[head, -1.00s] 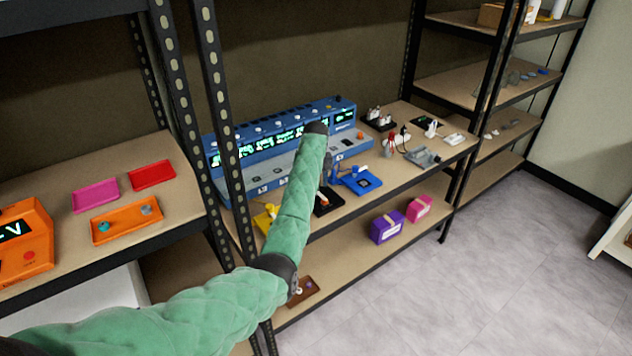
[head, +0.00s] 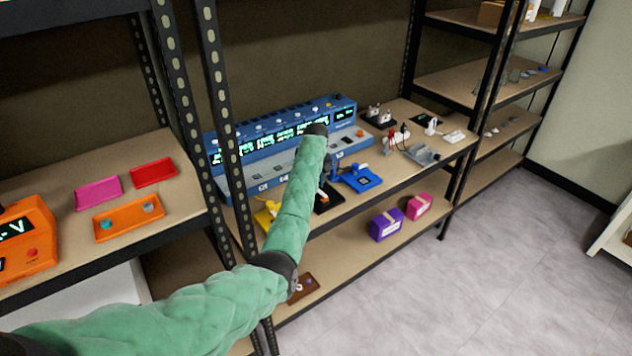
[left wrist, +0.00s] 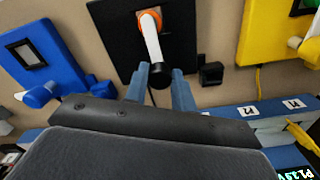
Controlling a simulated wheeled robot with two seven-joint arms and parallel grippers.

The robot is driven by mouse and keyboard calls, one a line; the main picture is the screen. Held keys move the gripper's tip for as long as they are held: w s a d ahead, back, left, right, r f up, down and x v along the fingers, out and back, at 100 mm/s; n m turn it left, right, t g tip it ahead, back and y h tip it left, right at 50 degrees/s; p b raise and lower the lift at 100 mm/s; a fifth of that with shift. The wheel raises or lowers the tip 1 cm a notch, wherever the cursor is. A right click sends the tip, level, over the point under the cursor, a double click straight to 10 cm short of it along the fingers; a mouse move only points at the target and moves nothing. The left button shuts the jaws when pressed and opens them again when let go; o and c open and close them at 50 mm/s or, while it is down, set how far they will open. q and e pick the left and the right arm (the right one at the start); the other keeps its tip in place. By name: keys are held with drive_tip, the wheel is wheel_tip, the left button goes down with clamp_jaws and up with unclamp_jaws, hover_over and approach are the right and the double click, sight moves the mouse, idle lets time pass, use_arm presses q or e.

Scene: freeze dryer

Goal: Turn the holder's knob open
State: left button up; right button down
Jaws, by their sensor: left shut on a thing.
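The black holder (left wrist: 172,40) is a flat square plate on the shelf, with an orange ring and a white lever-like knob (left wrist: 152,38) standing out from it. It also shows in the head view (head: 330,203), partly hidden by my left forearm. In the left wrist view my left gripper (left wrist: 160,72) has its two blue fingers on either side of the dark end of the knob and is shut on it. In the head view the gripper is mostly hidden behind my arm. My right gripper is not in view.
A blue holder (head: 363,181) and a yellow holder (head: 263,219) flank the black one closely. A long blue device with green displays (head: 265,143) stands behind. Shelf uprights (head: 217,95) rise left of my arm. Purple (head: 387,226) and pink (head: 419,207) boxes sit below.

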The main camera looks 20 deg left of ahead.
use_arm(q)
drive_tip(key=n+p, duration=0.4)
drive_tip(key=n, duration=0.2)
drive_tip(key=shift+r+n, duration=0.15)
drive_tip(key=shift+n, duration=0.25)
drive_tip(key=shift+w+n, duration=0.1)
drive_tip(key=shift+n, duration=0.3)
drive_tip(key=shift+d+n+p, duration=0.1)
drive_tip(key=shift+n+p, duration=0.25)
drive_tip(key=shift+n, duration=0.65)
drive_tip(key=n, duration=0.7)
drive_tip(key=shift+w, duration=0.1)
drive_tip(key=shift+n, duration=0.5)
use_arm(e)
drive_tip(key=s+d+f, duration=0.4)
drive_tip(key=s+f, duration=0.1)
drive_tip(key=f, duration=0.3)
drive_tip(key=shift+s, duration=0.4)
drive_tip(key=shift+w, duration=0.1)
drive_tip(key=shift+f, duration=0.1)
use_arm(q)
drive_tip(key=o, duration=1)
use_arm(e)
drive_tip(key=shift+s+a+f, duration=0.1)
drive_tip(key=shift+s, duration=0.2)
